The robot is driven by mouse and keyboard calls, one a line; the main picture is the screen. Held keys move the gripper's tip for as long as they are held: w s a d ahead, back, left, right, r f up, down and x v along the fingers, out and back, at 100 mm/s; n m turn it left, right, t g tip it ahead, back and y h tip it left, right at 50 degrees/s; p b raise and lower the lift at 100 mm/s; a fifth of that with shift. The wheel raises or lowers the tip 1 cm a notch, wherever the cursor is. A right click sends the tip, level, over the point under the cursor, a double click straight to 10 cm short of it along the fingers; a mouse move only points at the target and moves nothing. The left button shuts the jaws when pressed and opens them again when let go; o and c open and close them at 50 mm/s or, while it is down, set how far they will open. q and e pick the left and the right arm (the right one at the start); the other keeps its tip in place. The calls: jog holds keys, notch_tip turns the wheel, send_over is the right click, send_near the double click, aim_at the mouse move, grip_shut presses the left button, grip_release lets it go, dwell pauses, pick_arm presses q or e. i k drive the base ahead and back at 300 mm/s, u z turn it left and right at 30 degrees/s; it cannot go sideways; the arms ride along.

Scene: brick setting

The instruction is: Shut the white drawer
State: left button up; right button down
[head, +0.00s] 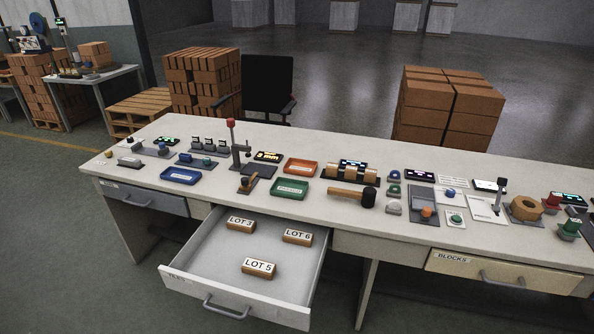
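The white drawer (238,311) is pulled far out from under the white workbench, left of the middle in the head view. Its front panel faces me and carries a grey bar handle (226,309) and a small label at its left end. Inside lie three wooden blocks with white labels: LOT 3 (240,226), LOT 6 (297,237) and LOT 5 (258,269). None of them visibly rises far above the drawer walls. Neither of my grippers shows in this view.
The workbench top (340,222) is crowded with trays, a mallet (352,196), buttons and small devices. A grey drawer (145,199) at the left and a cream BLOCKS drawer (503,273) at the right flank the white one. The floor at the front left is clear.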

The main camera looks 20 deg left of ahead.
aim_at(207, 269)
jog(key=z, duration=1.2)
jog(key=i, duration=0.75)
jog(key=u, duration=3.15)
